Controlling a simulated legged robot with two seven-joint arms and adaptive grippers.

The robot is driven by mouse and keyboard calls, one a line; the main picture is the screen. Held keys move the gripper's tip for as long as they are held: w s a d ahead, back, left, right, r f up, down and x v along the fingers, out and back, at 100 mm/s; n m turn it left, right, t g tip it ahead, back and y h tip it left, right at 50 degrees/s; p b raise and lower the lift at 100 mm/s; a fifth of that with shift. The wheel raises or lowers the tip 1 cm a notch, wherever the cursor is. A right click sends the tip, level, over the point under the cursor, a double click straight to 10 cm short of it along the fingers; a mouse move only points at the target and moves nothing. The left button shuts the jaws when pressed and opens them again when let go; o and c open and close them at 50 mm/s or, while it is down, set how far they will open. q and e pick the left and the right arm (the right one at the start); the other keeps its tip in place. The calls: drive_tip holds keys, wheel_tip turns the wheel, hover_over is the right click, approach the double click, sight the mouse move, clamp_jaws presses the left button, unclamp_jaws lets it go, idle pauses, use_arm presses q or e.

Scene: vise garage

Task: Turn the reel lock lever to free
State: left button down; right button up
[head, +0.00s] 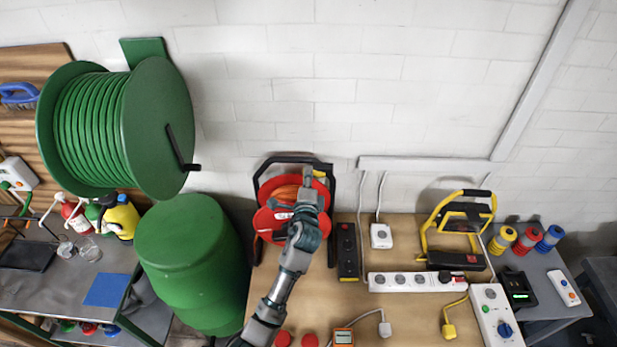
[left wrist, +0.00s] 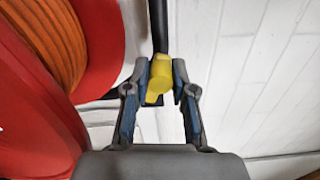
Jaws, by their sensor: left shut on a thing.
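The cable reel (head: 270,215) is red with orange cable in a black frame, standing at the back left of the wooden bench. Its red flange and orange cable (left wrist: 48,38) fill the left of the left wrist view. The yellow lock lever (left wrist: 160,77) sits on the black frame bar and lies between my left gripper's fingers (left wrist: 160,84). A bit of its yellow shows in the head view (head: 320,174). My left gripper (head: 308,180) is at the upper right of the reel, shut on the lever. My right gripper is not in view.
A black socket strip (head: 347,250) stands right of the reel, with a white power strip (head: 417,282) and a yellow work lamp (head: 462,215) further right. A green barrel (head: 190,255) is close on the left. The white wall (head: 330,100) is right behind the reel.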

use_arm(q)
drive_tip(key=c, duration=1.1)
unclamp_jaws()
drive_tip(key=shift+r, duration=0.1)
drive_tip(key=shift+o, duration=0.4)
drive_tip(key=shift+s, duration=0.3)
drive_tip(key=s, duration=1.1)
drive_tip(key=shift+s, duration=0.15)
drive_tip(key=shift+f, duration=0.25)
